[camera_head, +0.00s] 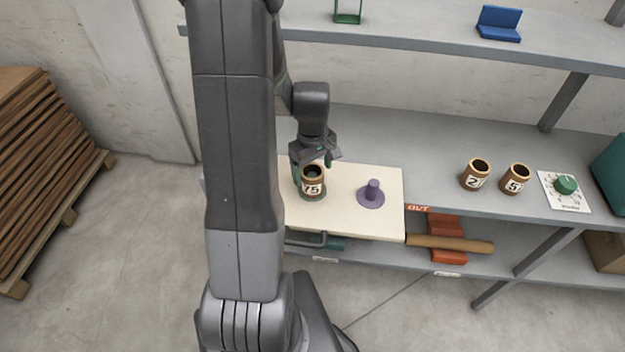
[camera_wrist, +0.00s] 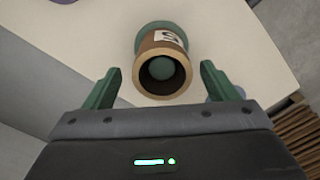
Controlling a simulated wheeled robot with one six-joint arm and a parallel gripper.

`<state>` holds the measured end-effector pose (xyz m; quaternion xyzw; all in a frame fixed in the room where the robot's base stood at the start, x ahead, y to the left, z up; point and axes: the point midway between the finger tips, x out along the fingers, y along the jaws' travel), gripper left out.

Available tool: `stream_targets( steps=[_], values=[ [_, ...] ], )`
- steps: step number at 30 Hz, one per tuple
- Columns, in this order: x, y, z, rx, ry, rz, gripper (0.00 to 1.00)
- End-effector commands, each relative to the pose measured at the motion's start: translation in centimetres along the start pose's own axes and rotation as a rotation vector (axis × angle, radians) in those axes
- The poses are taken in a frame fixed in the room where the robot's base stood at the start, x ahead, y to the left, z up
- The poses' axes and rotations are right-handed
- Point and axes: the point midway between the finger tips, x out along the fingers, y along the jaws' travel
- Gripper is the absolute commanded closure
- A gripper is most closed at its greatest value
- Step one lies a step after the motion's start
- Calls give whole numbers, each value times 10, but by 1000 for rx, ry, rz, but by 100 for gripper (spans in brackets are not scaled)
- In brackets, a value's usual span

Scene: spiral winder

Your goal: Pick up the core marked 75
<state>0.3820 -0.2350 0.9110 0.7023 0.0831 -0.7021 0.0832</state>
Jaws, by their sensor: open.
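The core marked 75 (camera_head: 312,188) is a brown cylinder with a pale label and an open top. It stands upright on the cream board (camera_head: 385,224), on a green round base. In the wrist view the core (camera_wrist: 163,70) shows its open end, with a green rounded post inside. My gripper (camera_head: 314,165) is open at the core's top in the head view. In the wrist view its two green fingers (camera_wrist: 163,85) are spread to the left and right of the core's rim, with gaps on both sides. The far side of the core is hidden.
A purple peg (camera_head: 373,190) on a round base stands right of the core. Two other cores (camera_head: 475,175) (camera_head: 515,179) and a green dial (camera_head: 566,185) are further right on the shelf (camera_head: 440,150). An upper shelf (camera_head: 400,32) runs above. A brown roll (camera_head: 450,244) lies below.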

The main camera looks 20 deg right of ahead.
Motion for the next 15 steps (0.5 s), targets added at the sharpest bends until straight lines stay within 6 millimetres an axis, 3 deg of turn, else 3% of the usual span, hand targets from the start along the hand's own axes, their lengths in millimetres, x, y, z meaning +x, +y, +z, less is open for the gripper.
stream_targets(
  steps=[9, 15],
  values=[
    [37, -3, 2, 0, -4, -3, 20],
    [47, -3, 2, 0, -1, -1, 20]
  ],
)
